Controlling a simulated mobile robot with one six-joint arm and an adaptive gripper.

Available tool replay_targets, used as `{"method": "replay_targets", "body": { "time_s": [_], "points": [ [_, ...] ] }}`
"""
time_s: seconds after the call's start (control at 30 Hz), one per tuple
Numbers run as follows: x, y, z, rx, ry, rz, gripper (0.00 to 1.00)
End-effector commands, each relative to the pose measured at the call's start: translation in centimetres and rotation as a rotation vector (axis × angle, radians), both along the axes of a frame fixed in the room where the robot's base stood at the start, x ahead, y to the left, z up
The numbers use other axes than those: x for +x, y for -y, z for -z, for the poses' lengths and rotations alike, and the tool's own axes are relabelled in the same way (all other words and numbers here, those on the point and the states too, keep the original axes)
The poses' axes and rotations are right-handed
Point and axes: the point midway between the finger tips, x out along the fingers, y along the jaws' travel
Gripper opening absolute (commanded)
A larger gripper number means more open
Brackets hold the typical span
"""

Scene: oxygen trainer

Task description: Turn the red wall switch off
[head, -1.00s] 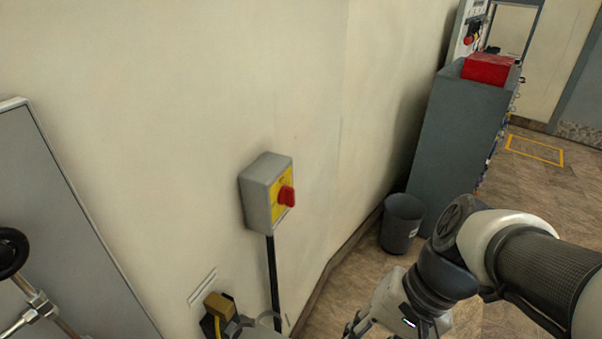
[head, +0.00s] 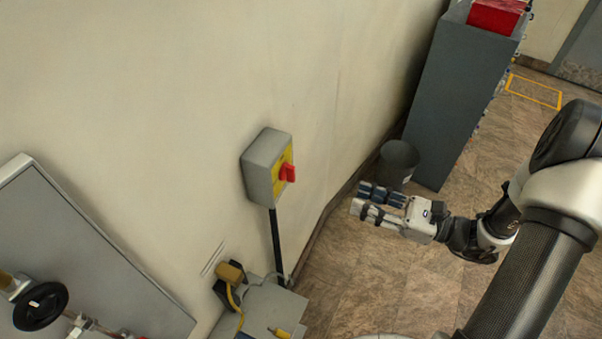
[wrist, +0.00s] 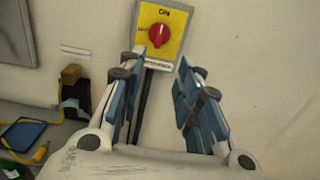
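The red wall switch (head: 287,173) is a red knob on a yellow plate, on a grey box (head: 262,168) fixed to the cream wall. In the wrist view the red knob (wrist: 159,35) sits near the top, under the word "ON". My gripper (head: 362,202) is in front of the wall, to the right of and lower than the switch box in the head view, and apart from it. In the wrist view its two blue-padded fingers (wrist: 156,85) stand apart with nothing between them, and the knob shows beyond their tips.
A black conduit (head: 277,245) runs down from the box. Below is a grey surface (head: 268,305) with a yellow plug and cable (head: 230,273). A dark bin (head: 398,160) and a tall grey cabinet (head: 455,95) stand along the wall.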

Motion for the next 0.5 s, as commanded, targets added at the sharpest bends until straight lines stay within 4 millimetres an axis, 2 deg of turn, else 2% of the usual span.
{"method": "replay_targets", "body": {
  "time_s": [0.5],
  "points": [
    [4.4,-10.2,0.1,-0.004,0.001,-0.01,0.32]
  ]
}}
